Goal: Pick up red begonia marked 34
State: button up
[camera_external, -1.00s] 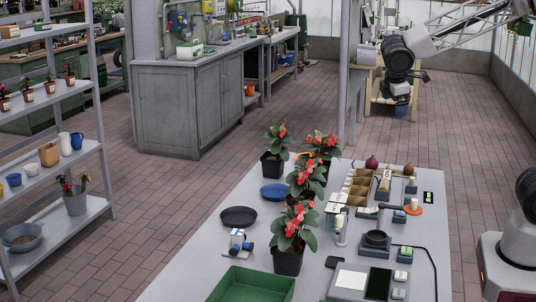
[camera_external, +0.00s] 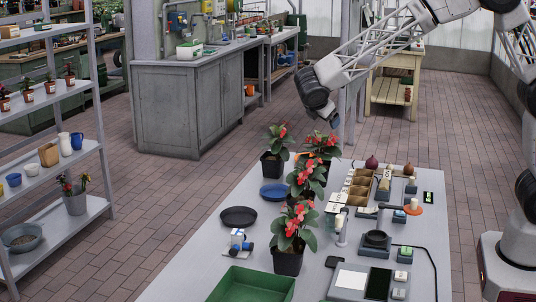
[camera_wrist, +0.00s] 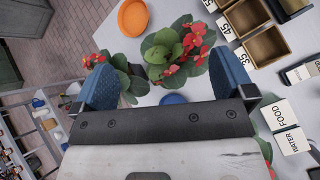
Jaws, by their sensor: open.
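Several red begonias in dark pots stand on the white table in the external view: one back left (camera_external: 275,146), one back right (camera_external: 325,146), one in the middle (camera_external: 306,176) and one at the front (camera_external: 293,228). I cannot read a 34 on any of them. My gripper (camera_external: 334,119) is above the back right plant. In the wrist view my gripper (camera_wrist: 162,62) is open, its blue fingers apart. A begonia's red flowers and leaves (camera_wrist: 175,48) show between and beyond the fingers; more foliage (camera_wrist: 124,80) lies by the left finger. The pots are hidden there.
An orange dish (camera_wrist: 132,17) and a blue plate (camera_wrist: 173,98) lie near the plants. Compartment boxes (camera_wrist: 247,15) with number cards, and FOOD and WATER cards (camera_wrist: 279,115), are at right. A black plate (camera_external: 239,216) and green tray (camera_external: 250,285) occupy the table's front left.

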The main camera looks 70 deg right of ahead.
jog(key=w+f+n+h, duration=0.2)
jog(key=w+f+n, duration=0.1)
jog(key=w+f, duration=0.65)
jog(key=n+h, duration=0.3)
send_near(276, 156)
jog(key=a+r, duration=0.2)
jog(key=shift+s+a+f+t, duration=0.1)
jog(key=shift+s+f+t, duration=0.15)
jog(key=shift+t, duration=0.15)
jog(key=shift+d+f+y, duration=0.15)
jog(key=shift+d+f, duration=0.05)
jog(key=shift+d, duration=0.35)
jog(key=shift+d+f+y, duration=0.15)
jog(key=shift+d+f, duration=0.1)
jog(key=shift+d, duration=0.35)
jog(key=shift+d, duration=0.15)
jog(key=shift+x, duration=2.5)
jog(key=shift+s+f, duration=0.1)
jog(key=shift+c, duration=0.5)
